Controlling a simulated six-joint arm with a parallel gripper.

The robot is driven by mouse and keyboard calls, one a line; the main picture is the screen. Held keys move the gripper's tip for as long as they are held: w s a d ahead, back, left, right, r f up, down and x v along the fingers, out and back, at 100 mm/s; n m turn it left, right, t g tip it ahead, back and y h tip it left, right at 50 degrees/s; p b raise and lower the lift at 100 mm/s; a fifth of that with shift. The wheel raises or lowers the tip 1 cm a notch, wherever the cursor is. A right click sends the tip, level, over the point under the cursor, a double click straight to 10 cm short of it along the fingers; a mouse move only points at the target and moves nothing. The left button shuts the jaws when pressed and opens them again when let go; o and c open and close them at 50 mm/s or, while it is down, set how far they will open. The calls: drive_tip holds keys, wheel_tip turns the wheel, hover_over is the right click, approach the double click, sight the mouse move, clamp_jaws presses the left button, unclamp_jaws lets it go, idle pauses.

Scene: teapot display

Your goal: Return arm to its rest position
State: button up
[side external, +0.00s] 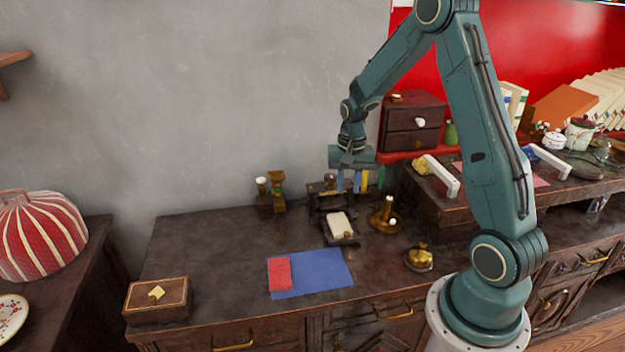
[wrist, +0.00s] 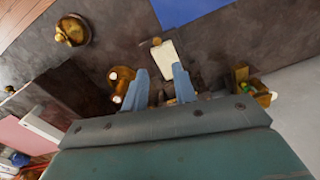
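My gripper (side external: 349,186) hangs fingers-down from my teal arm, above the back of the dark cabinet top (side external: 215,255). In the wrist view my gripper (wrist: 161,82) shows two blue-grey fingers spread apart, with nothing held between them. Beyond the fingertips is a small dark stand with a white pad (wrist: 164,62), which also shows in the side view (side external: 340,226). The gripper is above and behind that pad in the side view. The exact height over the stand is hard to tell.
A brass candlestick (side external: 386,215) stands right of the pad, and a brass dish (side external: 419,258) is nearer the front. A red block (side external: 279,273) lies on a blue mat (side external: 325,272). A wooden box (side external: 157,300) sits at left. A small drawer chest (side external: 412,125) stands right of the gripper.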

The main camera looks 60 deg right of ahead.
drive_tip(key=s+a+r+n+t, duration=0.2)
drive_tip(key=s+a+r+n, duration=0.25)
drive_tip(key=a+r, duration=0.45)
drive_tip(key=s+a+r+n+t, duration=0.25)
drive_tip(key=s+a+r, duration=0.35)
drive_tip(key=a+r, duration=0.3)
drive_tip(key=s+a+r+n, duration=0.2)
drive_tip(key=s+a+n, duration=0.1)
drive_tip(key=s, duration=0.5)
drive_tip(key=shift+r+n+t, duration=0.4)
drive_tip(key=shift+n+t, duration=0.05)
drive_tip(key=shift+n, duration=0.25)
idle(0.4)
